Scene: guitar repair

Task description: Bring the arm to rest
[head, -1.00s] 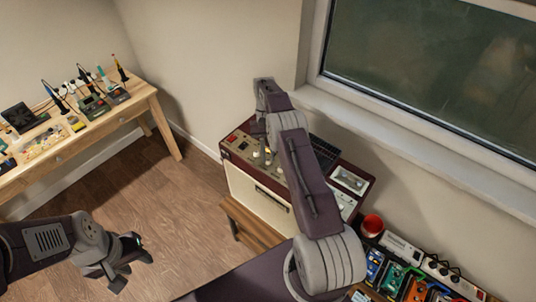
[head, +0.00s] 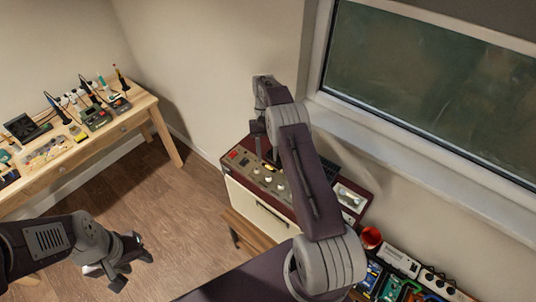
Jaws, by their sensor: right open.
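My right arm reaches up across the middle of the head view. Its open gripper (head: 258,136) points down at the back-left part of a dark red amplifier-like unit (head: 262,172). I see nothing held in it, and I cannot tell whether it touches the unit. My left gripper (head: 134,270) is at the lower left, in the air above the wooden floor (head: 190,232). Nothing shows in it, but its finger gap is unclear from this angle.
A wooden workbench (head: 150,112) with tools stands at the left. The unit sits on a wooden stand (head: 245,230). A red cup (head: 371,237) and several coloured pedals (head: 390,286) are at the lower right. A window (head: 430,90) is behind. Floor between bench and stand is clear.

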